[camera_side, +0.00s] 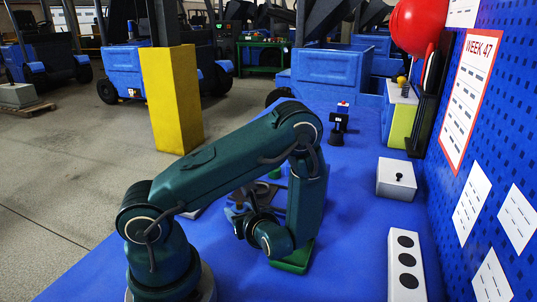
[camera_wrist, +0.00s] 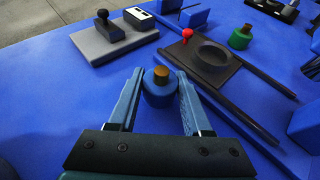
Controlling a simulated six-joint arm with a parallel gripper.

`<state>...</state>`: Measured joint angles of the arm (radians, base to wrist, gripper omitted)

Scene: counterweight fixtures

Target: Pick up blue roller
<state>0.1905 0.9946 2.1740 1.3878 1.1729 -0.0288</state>
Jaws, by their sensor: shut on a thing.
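The blue roller (camera_wrist: 158,95) stands between my gripper's fingers in the wrist view. It is a short blue cylinder with a brass-coloured stub on top. My gripper (camera_wrist: 159,77) is shut on it, with one blue finger at each side. Whether the roller touches the table is hard to tell. In the side view, my arm covers most of the gripper and the blue roller cannot be made out.
A dark plate with a round recess (camera_wrist: 208,73) and a red knob lies beyond the roller, near a green roller (camera_wrist: 240,37). A grey plate (camera_wrist: 104,47) carries a black knob. Dark rods (camera_wrist: 240,125) lie right. A white box (camera_side: 397,187) stands by the wall.

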